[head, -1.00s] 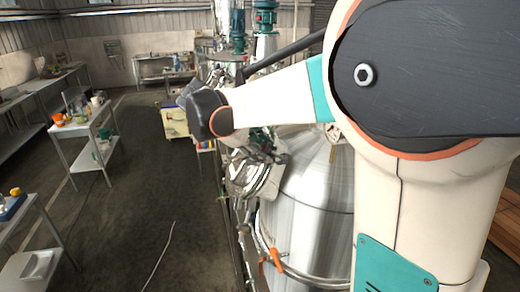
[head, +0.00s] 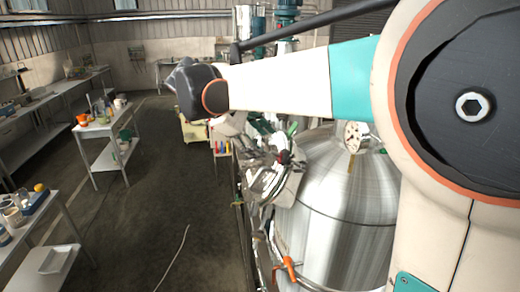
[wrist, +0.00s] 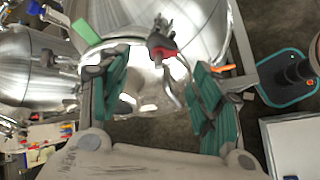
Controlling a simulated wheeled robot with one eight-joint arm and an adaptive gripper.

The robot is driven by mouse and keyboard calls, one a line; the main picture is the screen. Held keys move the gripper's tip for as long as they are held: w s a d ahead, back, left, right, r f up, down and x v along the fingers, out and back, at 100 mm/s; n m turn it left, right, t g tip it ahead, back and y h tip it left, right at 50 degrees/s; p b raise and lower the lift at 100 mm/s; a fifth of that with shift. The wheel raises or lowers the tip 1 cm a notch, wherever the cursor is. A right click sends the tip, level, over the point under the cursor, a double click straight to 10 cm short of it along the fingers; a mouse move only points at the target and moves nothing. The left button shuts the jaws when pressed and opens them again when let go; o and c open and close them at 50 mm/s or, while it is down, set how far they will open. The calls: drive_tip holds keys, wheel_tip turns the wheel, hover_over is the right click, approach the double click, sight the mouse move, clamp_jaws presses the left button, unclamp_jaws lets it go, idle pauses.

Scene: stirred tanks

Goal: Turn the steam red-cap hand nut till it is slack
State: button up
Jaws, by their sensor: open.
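The red-cap hand nut (wrist: 163,52) shows in the wrist view as a red piece with dark metal parts, against a shiny steel vessel. It lies just beyond and between the fingertips of my gripper (wrist: 160,78). The two teal-padded fingers are spread apart, with nothing held between them. I cannot tell whether either finger touches the nut. In the head view a small red spot, likely the same nut (head: 284,157), shows beside the steel tank (head: 335,205), among cluttered metal fittings. My arm crosses above it, and my gripper is hard to make out there.
An orange-handled valve (head: 288,268) sits low on the tank's side. A green piece (wrist: 86,32) stands near the left finger in the wrist view. A white side table (head: 108,135) with jars stands left. The dark floor between is open, with a thin hose lying on it.

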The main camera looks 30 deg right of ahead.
drive_tip(key=shift+v, duration=1.6)
